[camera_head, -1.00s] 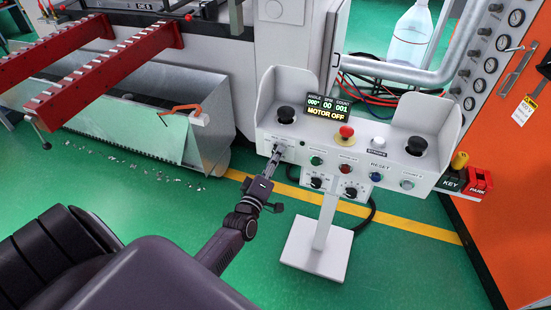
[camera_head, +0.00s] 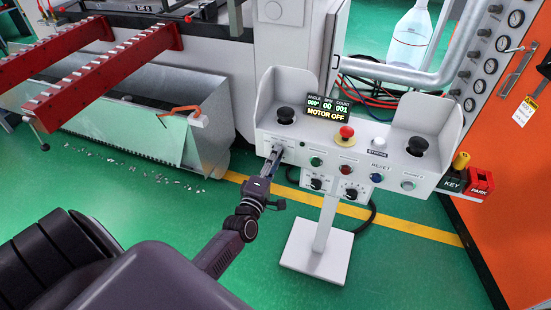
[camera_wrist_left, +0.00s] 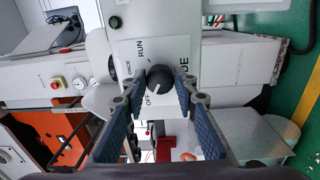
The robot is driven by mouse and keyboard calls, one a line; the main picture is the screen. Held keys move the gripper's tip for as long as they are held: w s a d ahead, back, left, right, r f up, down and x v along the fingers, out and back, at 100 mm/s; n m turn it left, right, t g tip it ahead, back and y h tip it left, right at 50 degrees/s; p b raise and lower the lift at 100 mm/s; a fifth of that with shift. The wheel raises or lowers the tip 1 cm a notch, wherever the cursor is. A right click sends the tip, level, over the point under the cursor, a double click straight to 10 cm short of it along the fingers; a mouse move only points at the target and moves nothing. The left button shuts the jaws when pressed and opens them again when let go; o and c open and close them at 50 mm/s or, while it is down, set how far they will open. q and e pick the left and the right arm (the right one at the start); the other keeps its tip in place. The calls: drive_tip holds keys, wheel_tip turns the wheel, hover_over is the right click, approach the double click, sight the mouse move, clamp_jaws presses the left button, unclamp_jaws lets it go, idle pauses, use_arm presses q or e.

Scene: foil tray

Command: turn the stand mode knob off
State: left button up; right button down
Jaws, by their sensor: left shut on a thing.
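The stand mode knob (camera_wrist_left: 160,79) is a dark round knob on a white plate in the left wrist view. OFF, ONCE and RUN are printed around it, with part of the word MODE. Its pale pointer line seems to face the OFF side, but is small. My left gripper (camera_wrist_left: 158,92) has its blue-padded fingers on both sides of the knob, shut on it. In the head view my left gripper (camera_head: 277,153) reaches the left end of the white control stand (camera_head: 330,145) and hides the knob. My right gripper is not in view.
The stand's display (camera_head: 328,110) reads MOTOR OFF. A red mushroom button (camera_head: 346,132), black palm buttons (camera_head: 286,115) and several coloured buttons sit near. Lower dials (camera_head: 317,183) are close to my gripper. A KEY and PARK holder (camera_head: 480,182) is at right.

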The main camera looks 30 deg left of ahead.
use_arm(q)
drive_tip(key=o, duration=1.2)
drive_tip(key=shift+c, duration=0.2)
drive_tip(key=v, duration=1.2)
